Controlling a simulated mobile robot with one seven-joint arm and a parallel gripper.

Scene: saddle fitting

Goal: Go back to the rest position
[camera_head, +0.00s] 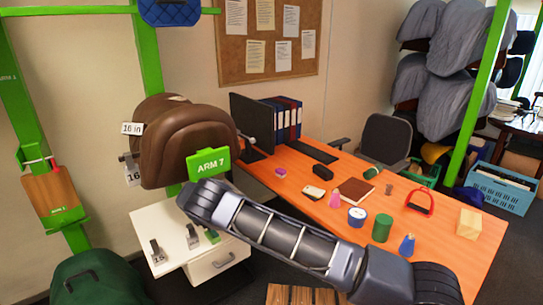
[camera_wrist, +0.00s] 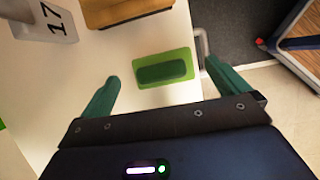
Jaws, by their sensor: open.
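My arm reaches from the lower right of the head view to the front of the white cabinet (camera_head: 150,222). My gripper (camera_wrist: 162,72) shows in the wrist view with its two green fingers apart and nothing between the tips that I can see held. A green block with a darker green middle (camera_wrist: 165,70) lies on the white surface beyond the fingers; whether a finger touches it I cannot tell. In the head view the fingers are hidden.
A brown saddle (camera_head: 165,140) with 16 tags stands behind my arm, beside a green ARM 7 sign (camera_head: 208,163). Upright gauges (camera_head: 158,252) stand on the cabinet; a 17 plate (camera_wrist: 58,20) shows close by. The orange desk (camera_head: 325,215) holds several small objects.

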